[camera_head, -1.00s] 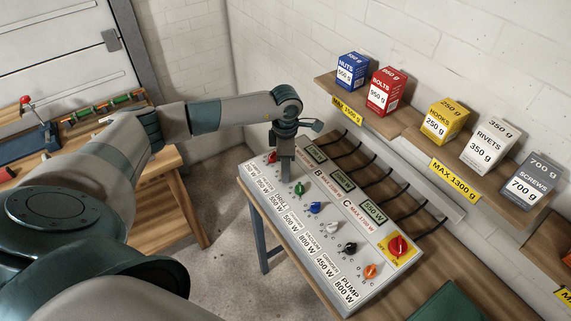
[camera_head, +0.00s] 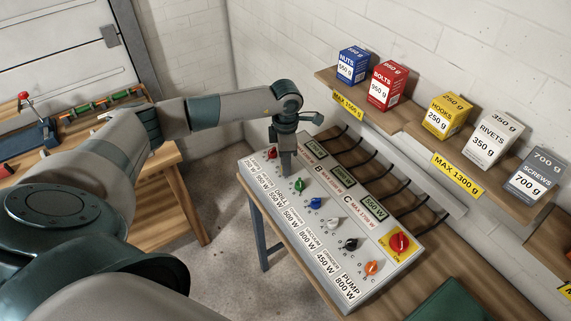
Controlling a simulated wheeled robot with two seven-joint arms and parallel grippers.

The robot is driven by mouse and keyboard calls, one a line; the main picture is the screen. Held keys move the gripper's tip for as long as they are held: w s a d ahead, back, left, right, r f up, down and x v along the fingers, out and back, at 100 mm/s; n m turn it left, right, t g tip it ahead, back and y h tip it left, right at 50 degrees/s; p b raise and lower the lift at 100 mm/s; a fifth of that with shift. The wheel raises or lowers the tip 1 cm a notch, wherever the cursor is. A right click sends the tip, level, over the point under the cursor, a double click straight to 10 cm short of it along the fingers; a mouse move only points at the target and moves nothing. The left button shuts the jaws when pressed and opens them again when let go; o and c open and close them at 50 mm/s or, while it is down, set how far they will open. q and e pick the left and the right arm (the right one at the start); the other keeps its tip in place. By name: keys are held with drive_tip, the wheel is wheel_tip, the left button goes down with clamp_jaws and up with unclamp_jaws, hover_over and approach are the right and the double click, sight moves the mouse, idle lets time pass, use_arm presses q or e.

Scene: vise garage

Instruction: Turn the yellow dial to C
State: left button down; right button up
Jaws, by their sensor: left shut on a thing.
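The grey dial panel (camera_head: 404,263) lies tilted on the bench, with a row of coloured dials. A red dial (camera_head: 270,153) is at the far end, followed by my left gripper (camera_head: 287,174), then a green dial (camera_head: 299,184). The left gripper points down at the panel and is shut at the spot between the red and green dials. No yellow dial shows; its place there is covered by the fingers, so its pointer and letter are hidden. My right gripper is not in view.
Blue (camera_head: 315,203), white (camera_head: 332,224), black (camera_head: 351,244) and orange (camera_head: 371,268) dials run on toward the front. A red knob on yellow (camera_head: 400,243) sits at the panel's right. A shelf above holds several boxes, including a red bolts box (camera_head: 387,85). Black cables lie behind the panel.

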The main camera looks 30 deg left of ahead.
use_arm(q)
drive_tip(key=n+b, duration=0.1)
drive_tip(key=b, duration=0.1)
drive_tip(key=n+b, duration=0.1)
drive_tip(key=n, duration=0.1)
drive_tip(key=shift+f+n+b, duration=0.2)
drive_tip(key=shift+n+b, duration=0.1)
drive_tip(key=shift+b, duration=0.05)
drive_tip(key=shift+r+n+b, duration=0.1)
drive_tip(key=shift+n+b, duration=0.75)
drive_tip(key=shift+n, duration=0.25)
drive_tip(key=shift+r+n+b, duration=0.1)
drive_tip(key=shift+n+b, duration=0.3)
drive_tip(key=shift+n, duration=0.2)
drive_tip(key=c, duration=2.5)
unclamp_jaws()
drive_tip(key=shift+c, duration=0.2)
drive_tip(key=o, duration=1)
drive_tip(key=shift+r, duration=0.15)
